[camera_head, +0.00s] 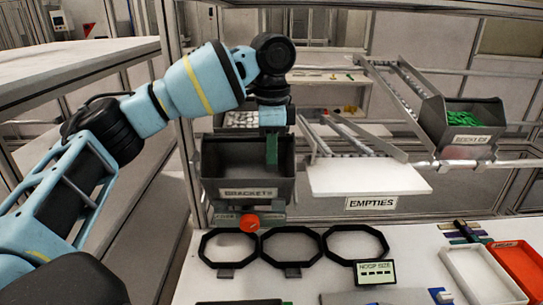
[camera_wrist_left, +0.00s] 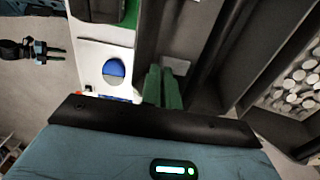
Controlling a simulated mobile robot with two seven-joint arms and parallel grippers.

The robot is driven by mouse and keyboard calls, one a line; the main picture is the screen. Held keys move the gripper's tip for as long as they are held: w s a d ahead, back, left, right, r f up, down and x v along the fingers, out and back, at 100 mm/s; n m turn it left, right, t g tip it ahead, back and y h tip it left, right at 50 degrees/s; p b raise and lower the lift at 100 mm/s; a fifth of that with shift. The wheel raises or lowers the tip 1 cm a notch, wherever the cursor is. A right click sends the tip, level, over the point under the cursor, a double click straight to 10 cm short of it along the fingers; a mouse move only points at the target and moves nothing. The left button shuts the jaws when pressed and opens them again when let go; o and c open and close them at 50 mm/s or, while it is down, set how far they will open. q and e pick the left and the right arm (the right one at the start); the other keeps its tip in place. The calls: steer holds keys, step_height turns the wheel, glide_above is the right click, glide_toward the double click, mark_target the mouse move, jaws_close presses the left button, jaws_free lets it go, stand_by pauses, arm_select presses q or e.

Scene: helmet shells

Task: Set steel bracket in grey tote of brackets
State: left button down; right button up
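The grey tote of brackets (camera_head: 248,190), labelled BRACKETS, stands centre-left in the head view; the inside that shows is dark and looks bare. My left gripper (camera_head: 272,163) points down into it, its green fingers in front of the back wall. In the left wrist view the two green fingers (camera_wrist_left: 163,85) are close together inside the tote. A small light grey piece (camera_wrist_left: 177,65), possibly the steel bracket, shows at their tips; I cannot tell whether it is held or lies below. My right gripper (camera_wrist_left: 45,53) shows small at the left, fingers apart.
A white EMPTIES shelf (camera_head: 365,177) is right of the tote. A grey bin of green parts (camera_head: 462,125) stands further right. Below are black octagonal rings (camera_head: 290,249), an orange knob (camera_head: 249,222), and white (camera_head: 482,275) and red trays (camera_head: 519,267). A bin of pale round parts (camera_wrist_left: 298,85) adjoins the tote.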

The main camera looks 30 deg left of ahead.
arm_select(q)
steer(key=shift+f, duration=0.8)
steer(key=shift+f, duration=0.6)
steer(key=c, duration=2.1)
jaws_free()
steer(key=shift+o, duration=0.8)
steer(key=shift+r, duration=0.15)
step_height(320, 180, up, 13)
